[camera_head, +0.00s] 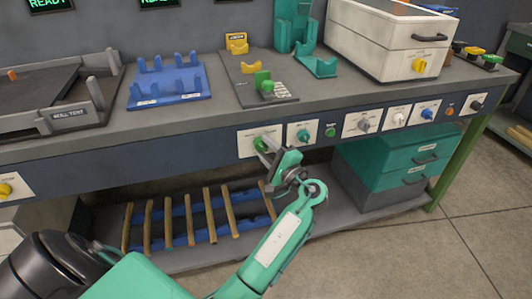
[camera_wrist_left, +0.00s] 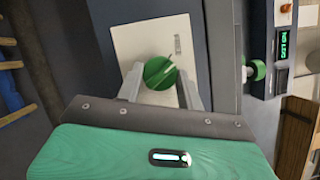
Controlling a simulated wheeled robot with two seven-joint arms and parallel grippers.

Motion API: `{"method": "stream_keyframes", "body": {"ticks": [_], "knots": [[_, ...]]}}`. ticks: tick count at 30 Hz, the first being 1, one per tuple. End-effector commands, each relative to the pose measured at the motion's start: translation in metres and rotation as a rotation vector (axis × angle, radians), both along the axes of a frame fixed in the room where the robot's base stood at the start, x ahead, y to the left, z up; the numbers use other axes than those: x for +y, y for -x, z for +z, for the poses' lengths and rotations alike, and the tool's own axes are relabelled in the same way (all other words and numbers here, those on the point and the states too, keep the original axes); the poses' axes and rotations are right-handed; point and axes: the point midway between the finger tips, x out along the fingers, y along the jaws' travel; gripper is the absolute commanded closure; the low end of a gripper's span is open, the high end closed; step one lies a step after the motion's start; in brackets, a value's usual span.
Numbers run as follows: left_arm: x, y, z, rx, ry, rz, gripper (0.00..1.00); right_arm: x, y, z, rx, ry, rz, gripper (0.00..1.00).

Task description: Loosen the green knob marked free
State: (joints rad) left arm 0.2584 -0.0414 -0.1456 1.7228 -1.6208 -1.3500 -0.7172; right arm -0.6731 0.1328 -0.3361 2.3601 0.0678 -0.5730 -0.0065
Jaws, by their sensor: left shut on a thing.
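A green knob (camera_head: 261,142) with a pale pointer line sits on a white plate on the bench's front panel. It also shows in the left wrist view (camera_wrist_left: 158,72), on its white plate (camera_wrist_left: 124,42); the plate's small label is too small to read. My left gripper (camera_head: 267,148) reaches up to this knob from below right. In the left wrist view my left gripper (camera_wrist_left: 160,82) has one finger on each side of the knob and is shut on it. My right gripper is not in view.
A teal-green knob (camera_head: 303,135) and a green button (camera_head: 331,131) sit just right on the same panel. A green clamp knob (camera_head: 265,82) stands on the bench top. Below are a shelf rack of wooden rods (camera_head: 190,222) and a green drawer box (camera_head: 378,170).

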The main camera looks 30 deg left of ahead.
Motion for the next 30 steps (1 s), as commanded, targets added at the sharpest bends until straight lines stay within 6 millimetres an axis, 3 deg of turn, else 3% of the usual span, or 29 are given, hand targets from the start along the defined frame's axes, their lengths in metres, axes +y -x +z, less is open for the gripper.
{"method": "stream_keyframes", "body": {"ticks": [12,30], "knots": [[-0.0007,0.0001,-0.0006,-0.159,0.141,0.000,0.86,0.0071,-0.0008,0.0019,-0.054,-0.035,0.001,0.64],[-0.0007,0.0001,-0.0002,-0.187,0.166,0.001,0.86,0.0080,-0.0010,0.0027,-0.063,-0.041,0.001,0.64]]}}
